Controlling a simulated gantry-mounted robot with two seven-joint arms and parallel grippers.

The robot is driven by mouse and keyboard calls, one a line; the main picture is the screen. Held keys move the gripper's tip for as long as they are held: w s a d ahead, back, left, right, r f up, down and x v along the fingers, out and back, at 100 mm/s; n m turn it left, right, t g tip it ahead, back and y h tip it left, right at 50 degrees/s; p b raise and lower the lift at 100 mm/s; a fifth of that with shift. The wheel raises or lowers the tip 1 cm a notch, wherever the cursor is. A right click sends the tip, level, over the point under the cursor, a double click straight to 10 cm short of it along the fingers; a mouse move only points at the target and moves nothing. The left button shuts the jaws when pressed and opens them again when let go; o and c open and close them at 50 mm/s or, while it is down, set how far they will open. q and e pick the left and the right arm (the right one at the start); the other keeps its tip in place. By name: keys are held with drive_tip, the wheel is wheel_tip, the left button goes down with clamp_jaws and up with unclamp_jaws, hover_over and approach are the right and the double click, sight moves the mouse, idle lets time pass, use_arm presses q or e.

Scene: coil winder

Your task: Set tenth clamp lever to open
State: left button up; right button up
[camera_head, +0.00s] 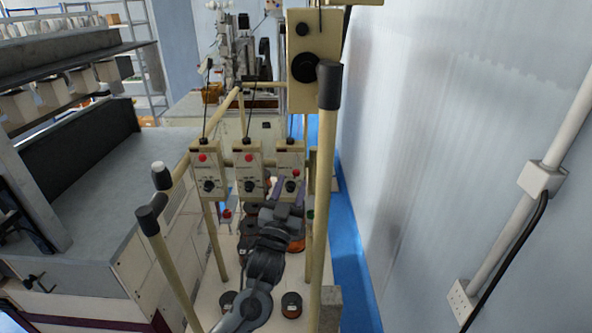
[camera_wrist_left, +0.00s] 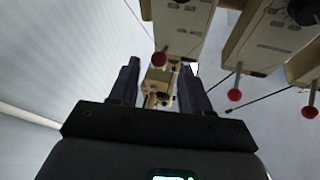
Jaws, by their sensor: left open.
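Three beige control boxes stand in a row in the head view: left (camera_head: 207,172), middle (camera_head: 247,172) and right (camera_head: 290,162). Each has a red knob and a black dial. No clamp lever can be told apart as the tenth one. My left gripper (camera_head: 288,190) is at the lower front of the right box and partly covers it. The left wrist view shows it open and empty (camera_wrist_left: 158,85), with a beige unit (camera_wrist_left: 158,98) farther off between the fingers. Boxes with red knobs (camera_wrist_left: 160,58) hang above and right of it. My right gripper is not visible.
A larger beige box (camera_head: 302,92) sits higher on the right post (camera_head: 325,170). Black-capped poles (camera_head: 165,250) stand at the left front. Dark and copper spools (camera_head: 291,304) sit below around my arm. A grey workbench (camera_head: 90,215) is left, a pale wall (camera_head: 450,130) right.

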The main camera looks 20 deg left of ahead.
sight(296, 169)
use_arm(q)
drive_tip(key=shift+p+x, duration=0.45)
drive_tip(key=shift+x, duration=2.05)
clamp_jaws()
